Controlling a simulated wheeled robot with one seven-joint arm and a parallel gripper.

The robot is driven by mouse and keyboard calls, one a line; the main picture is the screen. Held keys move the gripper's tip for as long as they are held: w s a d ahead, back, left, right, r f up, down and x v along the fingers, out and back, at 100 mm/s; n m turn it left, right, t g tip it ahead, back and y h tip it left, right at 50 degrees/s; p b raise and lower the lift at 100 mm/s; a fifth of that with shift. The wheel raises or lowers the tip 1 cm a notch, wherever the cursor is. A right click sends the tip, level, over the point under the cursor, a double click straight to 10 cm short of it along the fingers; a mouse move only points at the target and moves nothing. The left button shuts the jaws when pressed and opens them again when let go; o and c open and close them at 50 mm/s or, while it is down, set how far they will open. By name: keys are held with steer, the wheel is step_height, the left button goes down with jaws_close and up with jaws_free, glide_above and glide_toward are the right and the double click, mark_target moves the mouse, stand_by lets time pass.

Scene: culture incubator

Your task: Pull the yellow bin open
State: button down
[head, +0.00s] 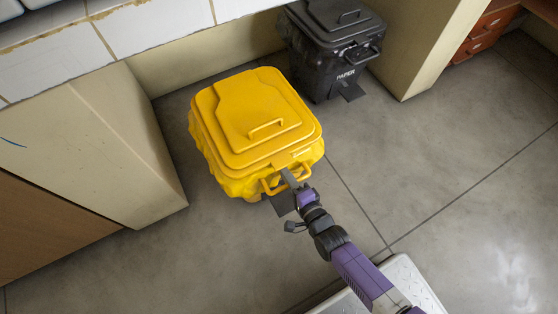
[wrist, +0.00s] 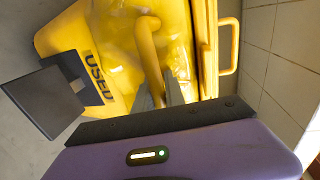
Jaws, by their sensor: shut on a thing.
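The yellow bin (head: 250,120) stands on the grey floor in the middle of the head view, with its lid down. A yellow loop handle (head: 268,188) sticks out from its front, and a smaller handle (head: 267,128) is on top of the lid. In the wrist view the yellow bin (wrist: 120,50) fills the upper part, with a label reading USED (wrist: 94,78). My gripper (head: 291,178) is at the front loop handle. In the wrist view its fingers are shut on that yellow handle (wrist: 148,60). The fingertips are partly hidden.
A black bin marked PAPER (head: 335,50) stands behind to the right. A dark pedal plate (wrist: 45,95) juts from the yellow bin's front. A cream cabinet (head: 100,130) is at left under a tiled counter (head: 150,35). The floor at right is clear.

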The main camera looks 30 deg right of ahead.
steer(key=f+v, duration=0.2)
steer(key=v, duration=1.1)
steer(key=s+f+p+v, duration=0.1)
steer(key=f+v, duration=0.2)
steer(key=v, duration=1)
steer(key=shift+s+f, duration=0.2)
steer(key=shift+s, duration=0.25)
steer(key=c, duration=1.4)
jaws_free()
steer(key=p+v, duration=0.1)
steer(key=v, duration=0.6)
steer(key=shift+s, duration=0.4)
